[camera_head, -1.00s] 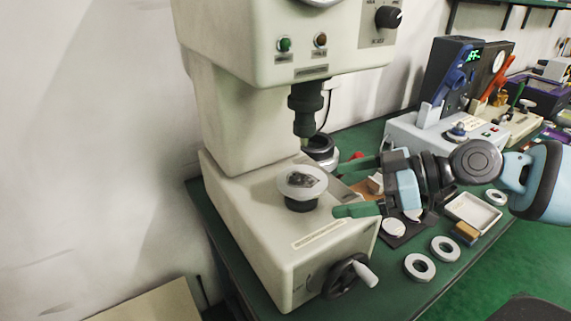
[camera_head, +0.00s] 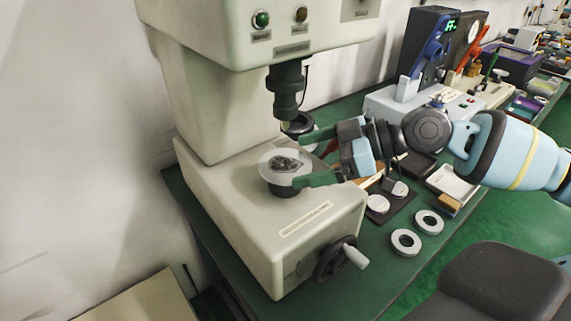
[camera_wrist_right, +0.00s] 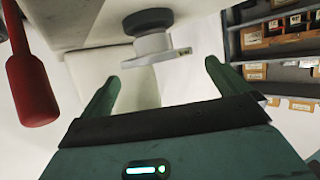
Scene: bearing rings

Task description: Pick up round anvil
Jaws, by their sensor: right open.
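The round anvil (camera_head: 280,165) is a pale disc with a dark patch on top. It sits on a short black mount (camera_head: 282,189) on the hardness tester's base, below the spindle. In the right wrist view the round anvil (camera_wrist_right: 160,52) shows edge-on, beyond the fingertips. My right gripper (camera_head: 304,160) is open, its green fingers pointing left at the disc's right side. In the head view the fingertips are at or very near the rim; whether they touch is unclear. The wrist view shows nothing between the fingers (camera_wrist_right: 160,78). My left gripper is out of view.
The spindle (camera_head: 287,90) hangs above the anvil. A handwheel (camera_head: 335,260) sticks out of the tester's front. Bearing rings (camera_head: 406,242) and a black plate with white discs (camera_head: 377,203) lie on the green bench to the right. A red handle (camera_wrist_right: 30,88) shows in the wrist view.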

